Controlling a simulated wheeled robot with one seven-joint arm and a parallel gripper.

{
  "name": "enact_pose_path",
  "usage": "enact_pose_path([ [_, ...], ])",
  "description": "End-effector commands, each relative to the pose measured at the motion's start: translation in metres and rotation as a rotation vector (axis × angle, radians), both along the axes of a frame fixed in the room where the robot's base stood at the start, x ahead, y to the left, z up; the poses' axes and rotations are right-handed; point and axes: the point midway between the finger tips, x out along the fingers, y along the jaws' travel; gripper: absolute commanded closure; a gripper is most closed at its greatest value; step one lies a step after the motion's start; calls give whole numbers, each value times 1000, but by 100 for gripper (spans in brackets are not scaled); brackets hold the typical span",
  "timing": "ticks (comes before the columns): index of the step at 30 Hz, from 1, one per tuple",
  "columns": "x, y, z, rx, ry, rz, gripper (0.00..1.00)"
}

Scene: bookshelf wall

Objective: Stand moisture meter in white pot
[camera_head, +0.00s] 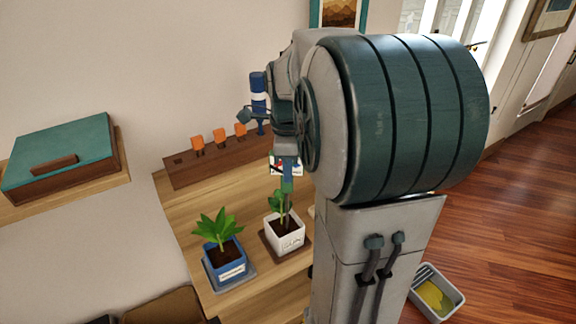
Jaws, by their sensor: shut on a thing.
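The white pot (284,240) stands on a brown mat on the wooden shelf, with dark soil and a small green plant in it. My gripper (289,172) is above this pot, partly hidden by my arm. It is shut on the moisture meter (288,184), whose green lower body shows below the fingers. The meter is about upright, and its thin grey probe points down at the soil beside the plant. The tip seems to reach the soil, but I cannot tell how deep.
A blue pot (229,271) with a leafy plant stands to the left on a grey mat. Behind, a wooden rack (215,165) holds several orange-topped items. A teal box (62,155) sits on the left shelf. A grey bin (447,304) stands on the floor at right.

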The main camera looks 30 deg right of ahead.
Motion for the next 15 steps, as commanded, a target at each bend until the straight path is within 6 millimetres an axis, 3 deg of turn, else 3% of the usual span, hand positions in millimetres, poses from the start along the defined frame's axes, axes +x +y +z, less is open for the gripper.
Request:
enact_pose_path([
  [15,0,0,-17,0,0,0,100],
])
